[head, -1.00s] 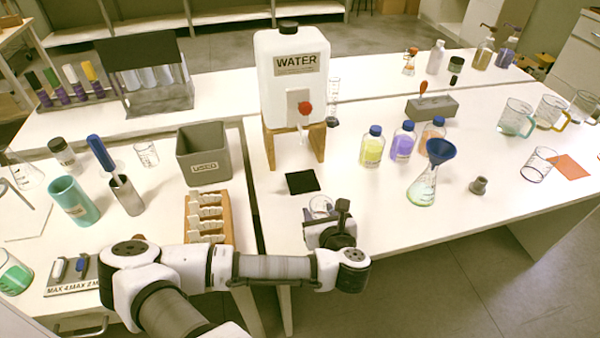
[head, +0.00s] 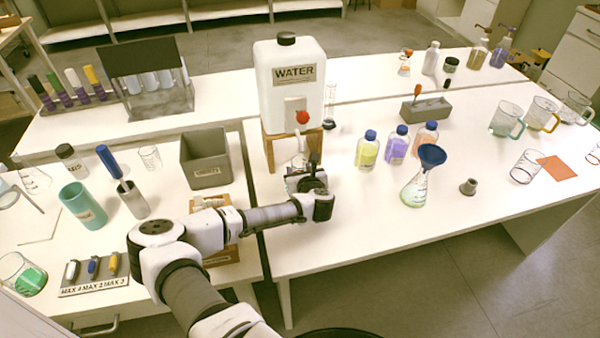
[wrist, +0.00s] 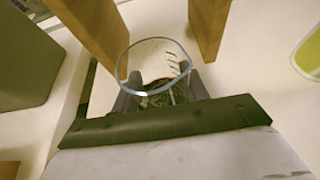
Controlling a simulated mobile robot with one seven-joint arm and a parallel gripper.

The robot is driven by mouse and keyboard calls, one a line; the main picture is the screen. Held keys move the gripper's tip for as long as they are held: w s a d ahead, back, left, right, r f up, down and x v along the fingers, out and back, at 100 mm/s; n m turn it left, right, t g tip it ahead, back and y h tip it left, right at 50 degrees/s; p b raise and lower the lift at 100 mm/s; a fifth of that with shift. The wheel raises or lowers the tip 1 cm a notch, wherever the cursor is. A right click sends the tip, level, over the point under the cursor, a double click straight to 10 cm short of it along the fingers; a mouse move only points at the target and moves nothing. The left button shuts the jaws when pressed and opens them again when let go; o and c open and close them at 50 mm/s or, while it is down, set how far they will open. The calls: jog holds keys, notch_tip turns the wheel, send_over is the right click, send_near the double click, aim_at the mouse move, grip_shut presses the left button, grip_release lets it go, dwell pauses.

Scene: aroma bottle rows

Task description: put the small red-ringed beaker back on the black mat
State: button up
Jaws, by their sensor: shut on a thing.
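My gripper (head: 306,178) is shut on a small clear glass beaker (wrist: 153,52), which shows between the fingers in the wrist view. The beaker looks roughly upright, with its open rim on top and dark marks on its side. I cannot tell whether the beaker touches anything below.
The white WATER tank (head: 290,88) stands on a wooden stand (wrist: 95,30) just beyond my gripper. A grey bin (head: 206,160) is on the left. Capped bottles (head: 367,152) and a flask with a blue funnel (head: 432,155) are on the right.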

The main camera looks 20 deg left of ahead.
jog(key=shift+f, duration=1)
jog(key=shift+f, duration=0.15)
jog(key=o, duration=1)
jog(key=shift+o, duration=0.2)
